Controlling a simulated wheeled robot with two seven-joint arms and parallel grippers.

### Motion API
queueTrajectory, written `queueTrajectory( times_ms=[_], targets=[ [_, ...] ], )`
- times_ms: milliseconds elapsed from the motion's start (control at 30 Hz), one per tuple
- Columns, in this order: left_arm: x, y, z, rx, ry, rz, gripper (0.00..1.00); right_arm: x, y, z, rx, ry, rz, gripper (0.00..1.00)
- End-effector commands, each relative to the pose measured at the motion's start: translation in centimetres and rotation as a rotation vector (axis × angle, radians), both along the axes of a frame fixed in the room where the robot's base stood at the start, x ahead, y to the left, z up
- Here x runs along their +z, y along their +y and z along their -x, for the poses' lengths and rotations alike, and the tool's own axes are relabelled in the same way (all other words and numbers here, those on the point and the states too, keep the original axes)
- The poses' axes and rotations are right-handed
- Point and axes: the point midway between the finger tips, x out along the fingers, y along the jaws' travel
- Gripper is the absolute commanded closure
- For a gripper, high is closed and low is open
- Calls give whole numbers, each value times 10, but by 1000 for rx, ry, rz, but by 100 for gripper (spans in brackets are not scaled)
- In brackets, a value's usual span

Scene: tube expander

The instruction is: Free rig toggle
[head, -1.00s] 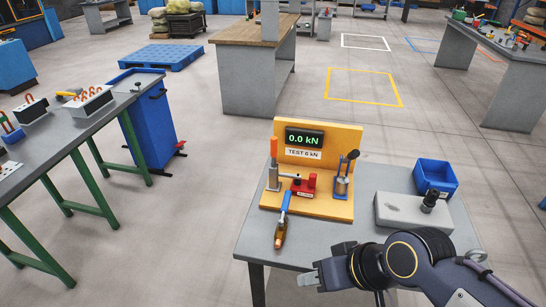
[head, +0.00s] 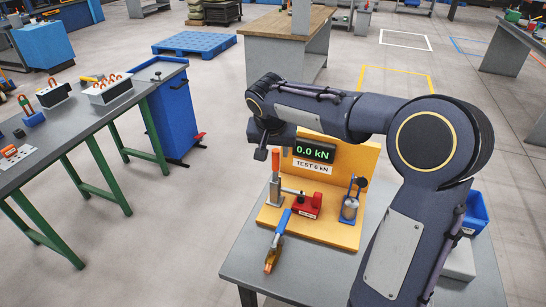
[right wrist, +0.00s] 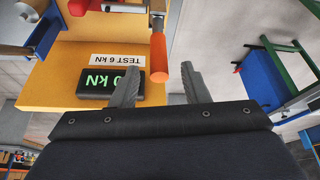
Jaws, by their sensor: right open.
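The test rig is an orange-yellow stand (head: 350,160) with a display reading 0.0 kN (head: 315,150) and a TEST 6 kN label. A toggle clamp (head: 277,190) with an upright orange handle (head: 275,170) stands on its left, its arm reaching over a red block (head: 307,206). My right gripper (head: 260,153) hangs just above and left of the handle. In the right wrist view, upside down, the gripper (right wrist: 160,72) is open. The orange handle (right wrist: 158,58) appears between its fingertips, not gripped; its depth is unclear. My left gripper is out of view.
A blue-handled tool (head: 278,238) lies at the rig's front left. A black-knobbed fixture (head: 351,200) stands on its right. A blue bin (head: 474,213) and a grey box (head: 458,262) are partly behind my right arm. A green-legged bench (head: 80,125) stands left.

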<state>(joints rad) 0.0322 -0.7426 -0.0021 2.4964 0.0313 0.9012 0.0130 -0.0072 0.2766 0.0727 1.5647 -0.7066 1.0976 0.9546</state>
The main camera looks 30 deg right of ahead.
Motion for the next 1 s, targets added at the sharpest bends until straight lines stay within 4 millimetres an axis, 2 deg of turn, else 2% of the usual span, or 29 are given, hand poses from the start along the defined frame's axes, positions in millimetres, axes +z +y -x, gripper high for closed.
queueTrajectory(
  times_ms=[300,500,733,1000],
  targets=[
    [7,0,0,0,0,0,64,-46,-12,-14,0,4,0,59],
    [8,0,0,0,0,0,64,-57,-15,-18,2,2,-1,59],
    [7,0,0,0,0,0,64,-58,-15,-18,2,1,-1,59],
    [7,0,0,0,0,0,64,-57,-15,-18,1,1,-2,94]
  ],
)
